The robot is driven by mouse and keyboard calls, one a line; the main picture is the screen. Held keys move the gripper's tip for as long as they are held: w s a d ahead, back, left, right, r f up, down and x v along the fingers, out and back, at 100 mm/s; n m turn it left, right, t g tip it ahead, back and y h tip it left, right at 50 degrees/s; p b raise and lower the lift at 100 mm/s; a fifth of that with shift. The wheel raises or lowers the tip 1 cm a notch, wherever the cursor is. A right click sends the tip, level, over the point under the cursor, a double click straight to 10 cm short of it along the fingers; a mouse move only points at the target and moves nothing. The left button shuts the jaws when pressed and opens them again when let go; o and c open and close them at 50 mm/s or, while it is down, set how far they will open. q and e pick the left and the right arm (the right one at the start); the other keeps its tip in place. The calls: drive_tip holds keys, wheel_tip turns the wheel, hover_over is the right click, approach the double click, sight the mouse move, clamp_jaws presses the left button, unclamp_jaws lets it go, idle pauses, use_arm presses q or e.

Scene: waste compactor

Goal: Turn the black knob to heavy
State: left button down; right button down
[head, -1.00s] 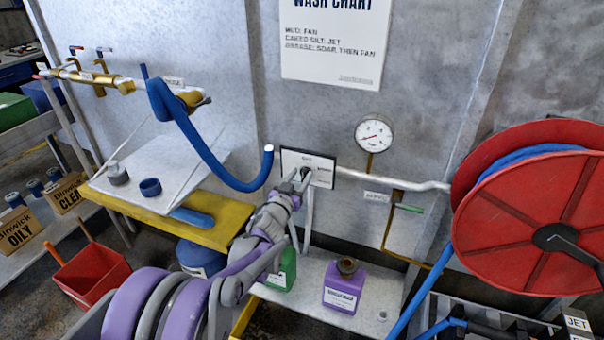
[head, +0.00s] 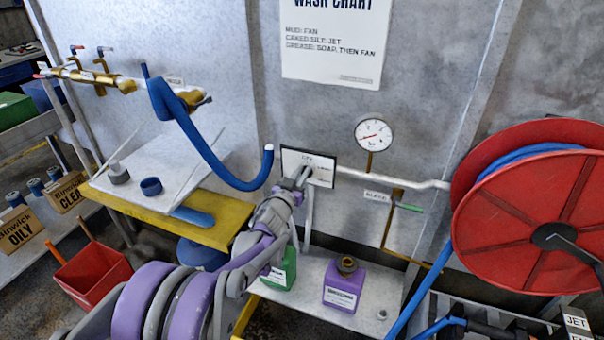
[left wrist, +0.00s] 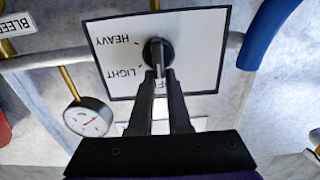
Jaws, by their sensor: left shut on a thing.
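The black knob (left wrist: 153,49) sits on a white plate (left wrist: 100,70) with a dark border, marked HEAVY and LIGHT, in the left wrist view. My left gripper (left wrist: 160,78) is shut on the knob, one finger on each side of its raised grip. Which mark the knob points at cannot be told for sure, as the fingers cover part of it. In the head view the plate (head: 321,168) is on the grey wall, and my left gripper (head: 302,181) reaches up to it from below. My right gripper is not in view.
A blue hose (head: 215,165) hangs just left of the plate. A pipe (head: 390,181) runs right from it, below a gauge (head: 373,134). A purple jug (head: 343,285) and a green jug (head: 284,268) stand below. A red hose reel (head: 530,200) is at the right.

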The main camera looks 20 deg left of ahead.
sight(310, 176)
use_arm(q)
drive_tip(key=shift+f, duration=0.1)
drive_tip(key=m, duration=0.4)
drive_tip(key=d+m, duration=0.1)
drive_tip(key=m, duration=0.3)
drive_tip(key=d+f+m, duration=0.1)
drive_tip(key=m, duration=0.4)
drive_tip(key=shift+w+f+b, duration=0.1)
drive_tip(key=shift+b, duration=0.25)
drive_tip(key=m, duration=0.5)
drive_tip(key=shift+f, duration=0.4)
drive_tip(key=m, duration=0.5)
drive_tip(key=shift+a+f+m, duration=0.2)
drive_tip(key=shift+f+m, duration=0.2)
drive_tip(key=c, duration=0.9)
unclamp_jaws()
drive_tip(key=shift+o, duration=0.2)
